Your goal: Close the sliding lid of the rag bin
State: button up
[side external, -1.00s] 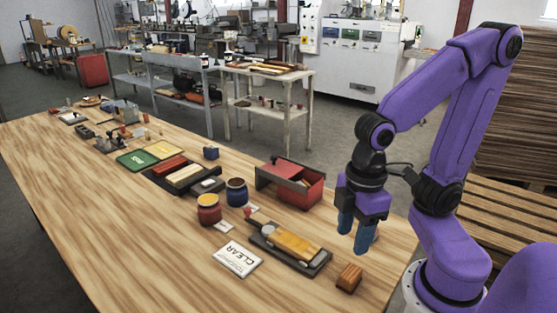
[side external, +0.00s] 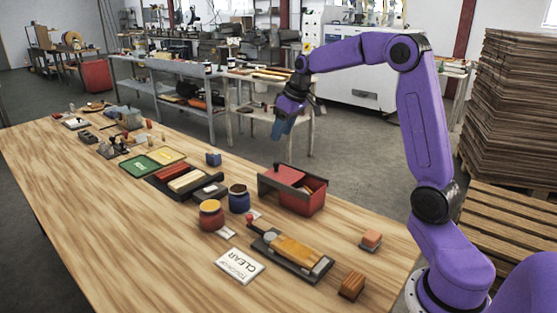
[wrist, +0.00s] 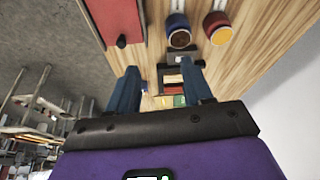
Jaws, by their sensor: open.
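The rag bin (side external: 303,204) is a red box with a grey plate along its near left side, standing toward the table's far edge. Its red sliding lid (side external: 288,175), with a small dark knob, covers the left part of the top. The right part is open and shows a dark inside with something pale in it. In the wrist view the red lid (wrist: 112,18) and its knob show at the top left. My gripper (side external: 282,130) has blue fingers and is raised in the air, above the bin in the picture and apart from it. The fingers (wrist: 160,88) are spread and empty.
A red jar (side external: 211,216) and a blue jar (side external: 239,200) stand left of the bin. A tray with a yellow-brown piece (side external: 297,249), a "CLEAR" card (side external: 239,266) and wooden blocks (side external: 351,286) lie nearer. The table right of the bin is mostly clear.

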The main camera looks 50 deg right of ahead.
jog(key=m, duration=0.1)
send_near(277, 163)
jog(key=shift+t+h, duration=0.3)
jog(key=x, duration=0.8)
jog(key=shift+s+a+f, duration=0.1)
jog(key=shift+a+f, duration=0.05)
jog(key=shift+a, duration=0.05)
grip_shut()
